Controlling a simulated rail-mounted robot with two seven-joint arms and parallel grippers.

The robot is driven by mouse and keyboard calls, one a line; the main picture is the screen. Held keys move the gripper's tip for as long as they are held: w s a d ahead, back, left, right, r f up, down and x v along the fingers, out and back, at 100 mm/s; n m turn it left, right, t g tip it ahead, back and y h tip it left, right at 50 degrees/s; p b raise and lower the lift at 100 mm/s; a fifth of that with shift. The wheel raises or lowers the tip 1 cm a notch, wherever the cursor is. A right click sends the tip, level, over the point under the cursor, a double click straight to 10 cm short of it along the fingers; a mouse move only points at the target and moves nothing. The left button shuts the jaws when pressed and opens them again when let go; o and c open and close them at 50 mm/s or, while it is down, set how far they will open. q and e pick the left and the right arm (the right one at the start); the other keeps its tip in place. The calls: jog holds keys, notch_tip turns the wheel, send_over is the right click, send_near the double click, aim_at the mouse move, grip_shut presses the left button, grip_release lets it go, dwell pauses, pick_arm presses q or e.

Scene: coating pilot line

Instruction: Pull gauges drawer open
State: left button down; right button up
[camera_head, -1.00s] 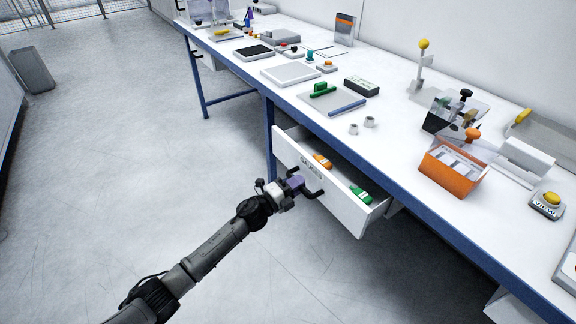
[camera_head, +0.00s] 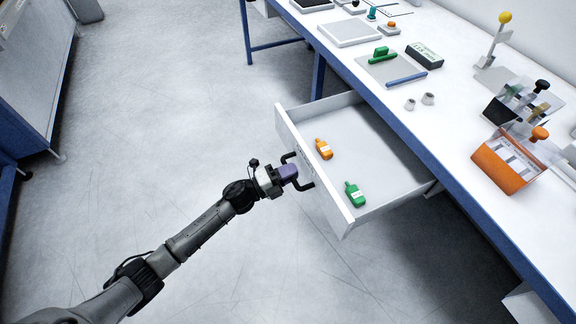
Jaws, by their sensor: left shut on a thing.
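The gauges drawer (camera_head: 375,168) is pulled well out from under the white bench, its inside open to view. An orange gauge (camera_head: 324,149) and a green gauge (camera_head: 355,195) lie apart on its floor, near the front panel. My left gripper (camera_head: 292,173) is at the outer face of the front panel, shut on the dark drawer handle (camera_head: 307,184). The gripper hides the middle of the handle and part of the label. My right gripper is not in view.
A blue bench leg (camera_head: 318,75) stands beyond the drawer.

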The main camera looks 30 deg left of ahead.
pick_arm(q)
jog(key=shift+s, duration=0.1)
dwell(0.3)
jog(key=c, duration=1.1)
grip_release()
jog(key=shift+a, duration=0.1)
jog(key=p+v, duration=0.2)
jog(key=v, duration=1.1)
jog(key=shift+s+a, duration=0.25)
